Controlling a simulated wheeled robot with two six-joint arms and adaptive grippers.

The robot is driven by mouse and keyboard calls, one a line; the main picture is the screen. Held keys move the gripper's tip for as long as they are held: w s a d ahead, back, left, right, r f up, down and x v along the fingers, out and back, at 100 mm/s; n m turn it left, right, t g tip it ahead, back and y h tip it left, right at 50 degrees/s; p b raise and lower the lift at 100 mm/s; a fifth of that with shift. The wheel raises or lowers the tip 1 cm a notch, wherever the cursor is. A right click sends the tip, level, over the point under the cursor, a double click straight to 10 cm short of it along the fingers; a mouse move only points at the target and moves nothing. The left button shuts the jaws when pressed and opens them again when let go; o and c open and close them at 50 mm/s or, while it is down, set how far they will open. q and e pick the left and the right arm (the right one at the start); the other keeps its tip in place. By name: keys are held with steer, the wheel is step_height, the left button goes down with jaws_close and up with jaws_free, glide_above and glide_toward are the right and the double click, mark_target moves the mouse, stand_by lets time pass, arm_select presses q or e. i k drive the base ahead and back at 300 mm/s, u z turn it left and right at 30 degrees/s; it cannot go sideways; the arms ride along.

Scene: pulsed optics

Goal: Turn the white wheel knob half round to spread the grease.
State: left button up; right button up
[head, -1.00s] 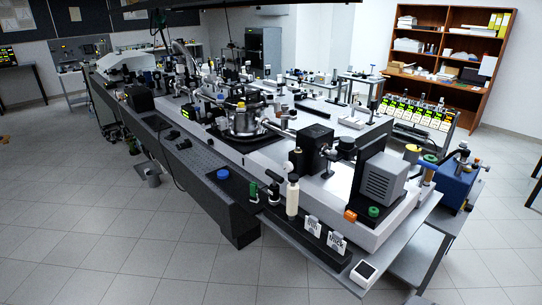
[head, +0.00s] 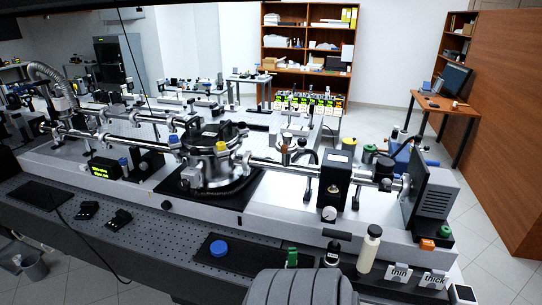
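In the head view a small white round knob (head: 329,213) sits low on the front of a black box (head: 337,180), right of centre on the bench. It looks like the white wheel knob, but its turn position is too small to read. The black box stands in line with a steel tube that runs from the round metal chamber (head: 210,160) at the centre. No grease can be made out. Neither of my grippers is in view, and nothing is seen touching the knob.
Along the bench's front ledge stand a blue lid (head: 218,248), a green-topped bottle (head: 291,257), a dark-capped bottle (head: 333,253), a cream bottle (head: 369,249) and cards marked thin (head: 398,274) and thick (head: 433,281). A grey finned box (head: 432,200) stands right of the black box.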

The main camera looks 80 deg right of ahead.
mark_target(330, 212)
steer(key=i, duration=0.9)
steer(key=z, duration=2.65)
